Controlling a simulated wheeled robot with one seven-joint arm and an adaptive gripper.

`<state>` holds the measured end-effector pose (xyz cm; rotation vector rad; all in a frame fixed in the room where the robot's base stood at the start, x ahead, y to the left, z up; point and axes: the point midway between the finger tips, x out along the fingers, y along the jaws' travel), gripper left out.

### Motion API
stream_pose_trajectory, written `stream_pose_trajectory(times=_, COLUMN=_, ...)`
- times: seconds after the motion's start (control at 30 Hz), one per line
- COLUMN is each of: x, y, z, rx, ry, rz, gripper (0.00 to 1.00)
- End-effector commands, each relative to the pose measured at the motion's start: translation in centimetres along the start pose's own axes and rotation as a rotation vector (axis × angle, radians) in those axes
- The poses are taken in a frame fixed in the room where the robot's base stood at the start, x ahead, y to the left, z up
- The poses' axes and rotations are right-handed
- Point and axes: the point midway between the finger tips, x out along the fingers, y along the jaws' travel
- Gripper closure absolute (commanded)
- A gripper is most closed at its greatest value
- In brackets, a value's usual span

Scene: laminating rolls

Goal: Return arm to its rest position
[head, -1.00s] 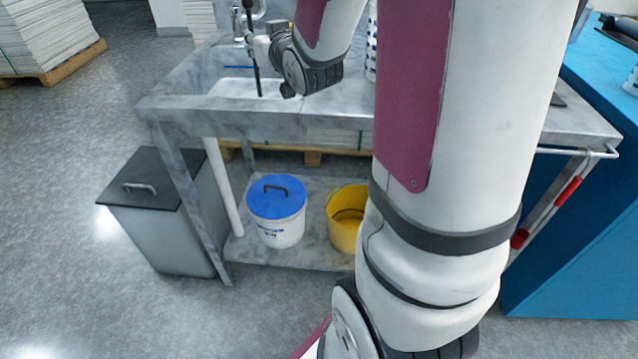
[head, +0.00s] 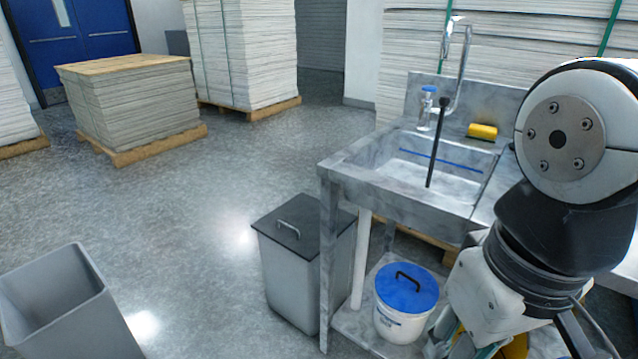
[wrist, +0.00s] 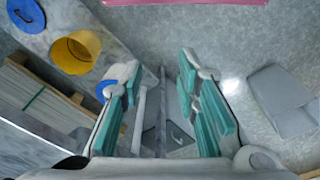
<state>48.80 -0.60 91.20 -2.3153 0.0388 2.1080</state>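My gripper (wrist: 158,105) shows in the wrist view with its two teal-padded fingers spread apart. Nothing is held between them; floor and bin parts show in the gap. In the head view my arm is folded at the right edge, in front of the sink bench (head: 345,165). The fingers cannot be made out clearly in the head view. The wrist view looks down at the floor and the bench's lower shelf.
A lidded grey bin (head: 300,260) stands beside the bench; an open grey bin (head: 60,305) is lower left. A blue-lidded bucket (head: 405,300) sits under the bench. The yellow bucket (wrist: 76,52) shows in the wrist view. Floor at left centre is clear; paper stacks (head: 130,100) stand behind.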

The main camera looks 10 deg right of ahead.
Motion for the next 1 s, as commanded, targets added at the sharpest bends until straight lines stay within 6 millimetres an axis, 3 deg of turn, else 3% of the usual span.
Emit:
stream_pose_trajectory(times=0.17, x=-0.2, y=-0.3, z=1.8, rx=-0.017, ry=-0.045, rz=-0.006, gripper=0.71)
stream_pose_trajectory(times=0.87, x=-0.2, y=-0.3, z=1.7, rx=-0.015, ry=-0.044, rz=-0.005, gripper=0.71)
stream_pose_trajectory(times=1.0, x=-2.7, y=-0.2, z=1.2, rx=-0.016, ry=-0.018, rz=-0.006, gripper=0.71)
